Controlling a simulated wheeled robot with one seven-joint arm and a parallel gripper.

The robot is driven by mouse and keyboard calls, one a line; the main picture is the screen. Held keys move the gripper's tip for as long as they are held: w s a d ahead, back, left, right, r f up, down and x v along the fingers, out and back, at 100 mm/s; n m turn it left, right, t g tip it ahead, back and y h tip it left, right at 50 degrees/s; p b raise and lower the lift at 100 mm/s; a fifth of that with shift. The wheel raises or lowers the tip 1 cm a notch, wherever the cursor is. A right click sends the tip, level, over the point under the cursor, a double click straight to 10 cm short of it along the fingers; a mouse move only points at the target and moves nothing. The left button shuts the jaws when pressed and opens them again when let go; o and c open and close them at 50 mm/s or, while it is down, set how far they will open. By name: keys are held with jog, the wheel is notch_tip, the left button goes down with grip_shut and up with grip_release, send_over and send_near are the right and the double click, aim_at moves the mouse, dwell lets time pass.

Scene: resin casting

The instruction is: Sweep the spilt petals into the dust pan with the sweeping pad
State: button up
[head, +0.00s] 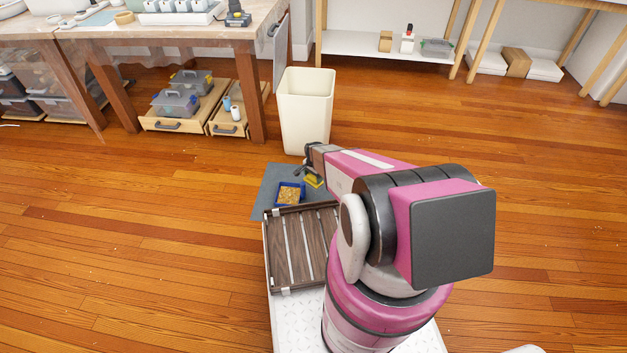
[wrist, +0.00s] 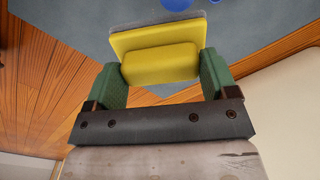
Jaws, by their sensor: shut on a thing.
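The yellow sweeping pad (wrist: 160,62) is held between the green fingers of my gripper (wrist: 160,80). My gripper is shut on it. In the head view the pad (head: 313,182) shows low over the grey mat, just right of a blue-rimmed pan or tray (head: 279,200). This has a layer of small yellow-brown bits (head: 289,195) in it, which look like petals. I cannot tell whether it is the dust pan. In the wrist view only blue edges (wrist: 176,3) show at the top. I cannot tell whether the pad touches the mat.
The grey mat (head: 264,192) lies on the wooden floor. A cream bin (head: 305,112) stands just behind it. A slatted wooden rack (head: 290,247) is in front of it. A workbench (head: 170,31) stands at the back left. The floor to the left is mostly clear.

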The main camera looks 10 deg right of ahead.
jog(key=shift+s+f, duration=0.25)
jog(key=shift+f, duration=3.9)
jog(key=shift+f, duration=1)
jog(key=shift+w+d, duration=0.3)
jog(key=shift+w, duration=0.65)
jog(key=shift+w+d, duration=0.25)
jog(key=shift+w, duration=0.65)
